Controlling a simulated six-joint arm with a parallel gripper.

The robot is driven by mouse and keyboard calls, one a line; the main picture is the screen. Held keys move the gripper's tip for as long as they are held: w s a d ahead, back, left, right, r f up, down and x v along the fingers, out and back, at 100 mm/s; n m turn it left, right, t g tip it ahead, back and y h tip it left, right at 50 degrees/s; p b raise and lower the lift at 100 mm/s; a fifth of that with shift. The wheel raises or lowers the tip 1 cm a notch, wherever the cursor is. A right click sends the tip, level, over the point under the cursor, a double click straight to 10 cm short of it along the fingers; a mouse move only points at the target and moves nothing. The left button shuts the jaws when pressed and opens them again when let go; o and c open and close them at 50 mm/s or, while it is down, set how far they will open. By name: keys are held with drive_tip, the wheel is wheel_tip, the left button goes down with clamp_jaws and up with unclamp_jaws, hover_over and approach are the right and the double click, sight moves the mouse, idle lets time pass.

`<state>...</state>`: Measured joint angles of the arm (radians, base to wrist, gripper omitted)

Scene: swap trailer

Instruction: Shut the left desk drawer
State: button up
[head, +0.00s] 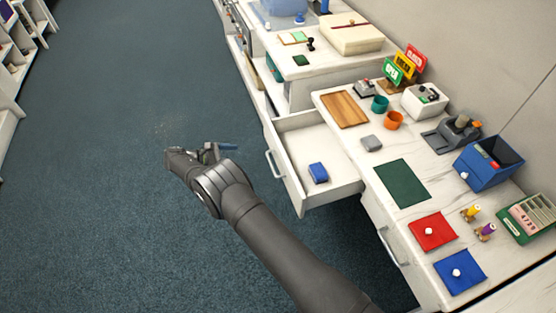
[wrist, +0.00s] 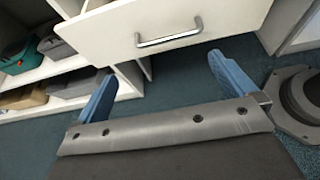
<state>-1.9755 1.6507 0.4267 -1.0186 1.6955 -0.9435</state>
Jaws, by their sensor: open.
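The left desk drawer (head: 289,181) is white and stands pulled out from the desk. A blue box (head: 318,172) lies inside it. Its curved metal handle (head: 273,164) is on the front panel. In the wrist view the drawer front (wrist: 180,22) and its handle (wrist: 169,33) show upper middle. My gripper (head: 222,148) is left of the drawer front in the head view, apart from it. Its two blue fingers (wrist: 164,82) are spread wide with nothing between them, below the handle in the wrist view.
The desk top holds a wooden tray (head: 345,109), a grey block (head: 371,143), a green mat (head: 402,184), cups and stamps. A second drawer (head: 392,237) with a handle is at lower right. Open shelves (wrist: 60,75) stand left in the wrist view. The carpet left of the desk is clear.

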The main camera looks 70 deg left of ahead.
drive_tip(key=shift+v, duration=0.85)
